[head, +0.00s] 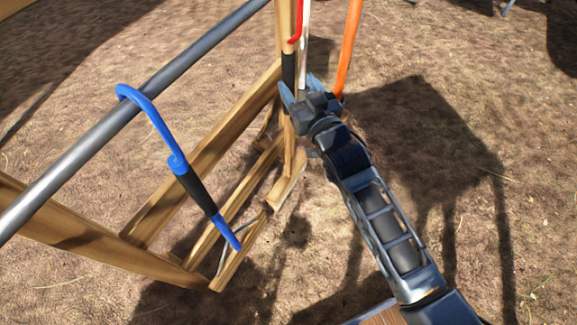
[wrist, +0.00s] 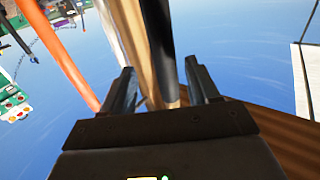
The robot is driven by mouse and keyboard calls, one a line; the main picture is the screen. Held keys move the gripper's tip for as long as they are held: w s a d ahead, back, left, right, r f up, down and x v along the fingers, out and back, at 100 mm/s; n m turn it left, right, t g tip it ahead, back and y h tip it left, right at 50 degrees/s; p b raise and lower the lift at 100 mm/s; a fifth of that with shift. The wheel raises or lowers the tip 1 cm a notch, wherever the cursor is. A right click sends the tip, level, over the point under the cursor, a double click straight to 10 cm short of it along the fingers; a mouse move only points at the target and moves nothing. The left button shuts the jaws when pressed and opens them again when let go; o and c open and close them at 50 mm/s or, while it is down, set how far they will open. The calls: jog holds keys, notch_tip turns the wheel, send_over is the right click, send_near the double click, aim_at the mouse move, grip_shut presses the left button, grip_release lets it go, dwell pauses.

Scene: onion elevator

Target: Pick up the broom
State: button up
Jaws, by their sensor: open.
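No broom head shows, so I cannot tell which long handle is the broom. Upright at the rack's far end are a white pole (head: 304,40), an orange pole (head: 350,45) and a red hook handle (head: 297,25) with a black grip (head: 288,70). My gripper (head: 298,86) is open beside these poles. In the wrist view a dark pole (wrist: 160,45) and a wooden post (wrist: 134,35) show between or just beyond my open fingers (wrist: 160,72). The orange pole (wrist: 60,55) passes outside the left finger. Contact cannot be told.
A wooden rack (head: 190,145) with a grey metal bar (head: 130,105) stands on the left. A blue hooked handle with a black grip (head: 197,190) hangs over the bar. The dry ground (head: 530,120) to the right is clear apart from shadows.

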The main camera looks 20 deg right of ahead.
aim_at(285, 67)
jog(key=w, duration=0.7)
jog(key=shift+a+r, duration=0.25)
jog(key=shift+r, duration=0.1)
jog(key=shift+s, duration=0.1)
grip_shut()
